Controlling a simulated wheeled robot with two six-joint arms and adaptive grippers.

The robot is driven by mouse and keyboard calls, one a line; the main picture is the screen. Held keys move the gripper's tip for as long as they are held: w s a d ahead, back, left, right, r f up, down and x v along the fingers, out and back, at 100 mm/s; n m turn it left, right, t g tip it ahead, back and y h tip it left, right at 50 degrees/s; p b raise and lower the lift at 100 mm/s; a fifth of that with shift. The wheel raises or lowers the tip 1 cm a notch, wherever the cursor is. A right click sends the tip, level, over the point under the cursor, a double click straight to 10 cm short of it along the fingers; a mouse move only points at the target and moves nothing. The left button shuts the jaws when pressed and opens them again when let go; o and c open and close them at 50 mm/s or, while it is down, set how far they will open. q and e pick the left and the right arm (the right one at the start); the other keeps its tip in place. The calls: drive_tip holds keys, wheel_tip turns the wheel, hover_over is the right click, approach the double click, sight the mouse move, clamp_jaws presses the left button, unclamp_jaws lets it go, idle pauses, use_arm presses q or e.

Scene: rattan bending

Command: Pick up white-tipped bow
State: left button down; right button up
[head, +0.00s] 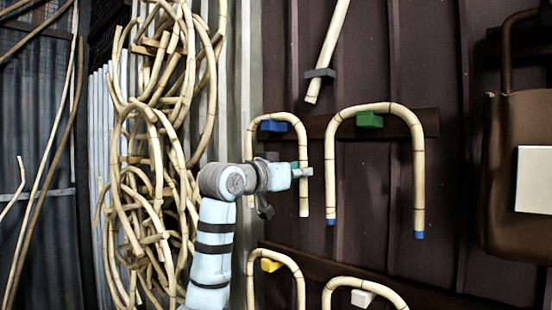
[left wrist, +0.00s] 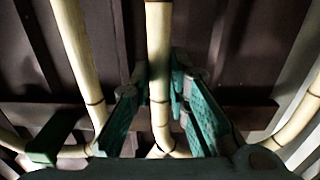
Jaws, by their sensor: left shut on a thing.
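A bent rattan bow (head: 283,117) with a pale tip at its right leg hangs over a blue peg (head: 273,126) on the dark wall. My left gripper (head: 302,172) is at this bow's right leg, below the bend. In the left wrist view the teal fingers (left wrist: 164,112) are shut around a pale rattan leg (left wrist: 158,60) between them. The bow's left leg is partly hidden behind my arm in the head view. My right gripper is not in view.
A bow with blue tips (head: 418,170) hangs close by on a green peg (head: 369,120). Below are bows on a yellow peg (head: 271,265) and a white peg (head: 362,298). A straight rod (head: 330,50) hangs above. Tangled rattan (head: 150,180) fills the left; a brown bag (head: 497,170) hangs right.

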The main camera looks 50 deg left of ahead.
use_arm(q)
wheel_tip(320, 180, up, 20)
drive_tip(key=p, duration=0.5)
drive_tip(key=shift+p, duration=0.3)
